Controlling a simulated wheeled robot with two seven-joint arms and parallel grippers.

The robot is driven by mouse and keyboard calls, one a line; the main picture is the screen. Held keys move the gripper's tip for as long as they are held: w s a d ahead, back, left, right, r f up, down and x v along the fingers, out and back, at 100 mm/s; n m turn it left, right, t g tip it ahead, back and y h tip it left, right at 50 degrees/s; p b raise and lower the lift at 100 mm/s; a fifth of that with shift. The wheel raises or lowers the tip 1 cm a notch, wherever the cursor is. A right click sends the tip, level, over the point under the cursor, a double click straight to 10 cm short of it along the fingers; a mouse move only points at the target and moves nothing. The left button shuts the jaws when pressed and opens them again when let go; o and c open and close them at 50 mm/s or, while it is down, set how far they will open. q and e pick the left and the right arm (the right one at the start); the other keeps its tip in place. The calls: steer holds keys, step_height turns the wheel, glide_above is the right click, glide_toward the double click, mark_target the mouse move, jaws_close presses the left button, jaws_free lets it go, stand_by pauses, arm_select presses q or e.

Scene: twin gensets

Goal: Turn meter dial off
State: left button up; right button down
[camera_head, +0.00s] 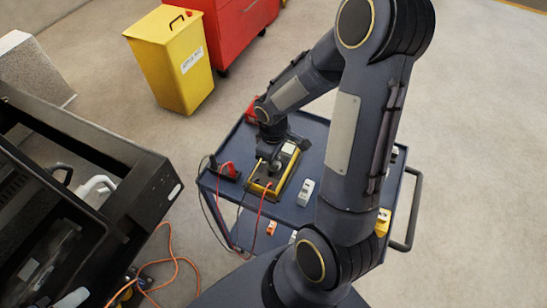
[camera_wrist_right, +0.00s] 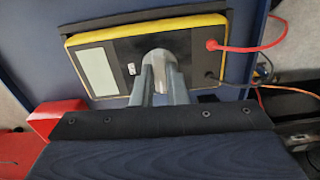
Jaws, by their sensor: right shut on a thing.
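The yellow-edged meter (camera_head: 283,172) lies on the blue cart in the head view. Its dark face, pale screen and leads also show in the right wrist view, where the meter (camera_wrist_right: 110,45) fills the upper middle. My right gripper (camera_head: 270,165) reaches down onto the meter's face. In the right wrist view my right gripper (camera_wrist_right: 160,85) is shut on the grey round dial (camera_wrist_right: 160,58), with a finger on each side. The dial's pointer setting is hidden or too small to read. My left gripper is not in view.
The blue cart (camera_head: 318,130) also bears a light grey device (camera_head: 305,192) and a red item (camera_head: 251,110). Red and black leads run from the meter. A yellow bin (camera_head: 180,75) and red cabinet (camera_head: 235,30) stand behind. A dark machine frame (camera_head: 90,150) is at left.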

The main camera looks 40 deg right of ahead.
steer(key=shift+n, duration=0.3)
stand_by(0.4)
steer(key=c, duration=1.4)
jaws_free()
steer(key=shift+c, duration=0.2)
steer(key=shift+r, duration=3.95)
steer(key=shift+r, duration=0.1)
